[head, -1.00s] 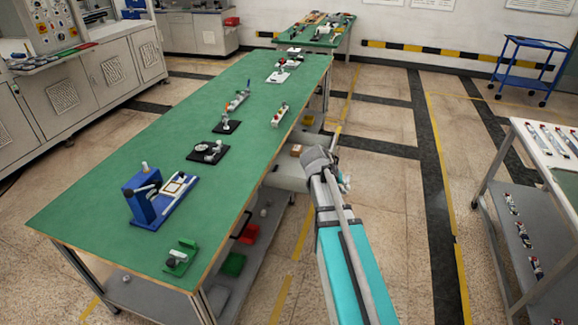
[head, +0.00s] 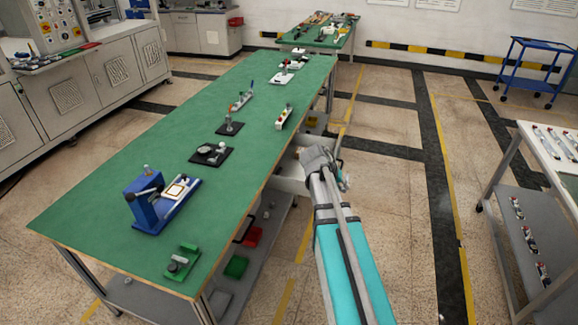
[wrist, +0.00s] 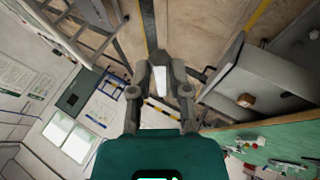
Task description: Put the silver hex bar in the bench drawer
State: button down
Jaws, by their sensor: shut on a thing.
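My gripper (wrist: 160,72) is shut on the silver hex bar (wrist: 161,88), which shows as a pale piece between the fingers in the wrist view. In the head view my gripper (head: 344,178) is out beside the right edge of the green bench, and the bar cannot be made out there. The open bench drawer (head: 287,184) sticks out from under the bench, just left of my wrist and partly hidden by it. In the wrist view a grey box-like part, seemingly the drawer (wrist: 250,72), is to the right of the fingers and apart from them.
The green bench (head: 110,205) carries a blue press fixture (head: 146,205) and several small fixtures. A brown block (wrist: 246,100) shows by the drawer. Red (head: 253,236) and green (head: 236,266) bins are on the lower shelf. A white table (head: 550,150) stands right; floor between is clear.

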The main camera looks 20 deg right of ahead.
aim_at(303, 179)
jog(key=i, duration=0.9)
jog(key=z, duration=0.05)
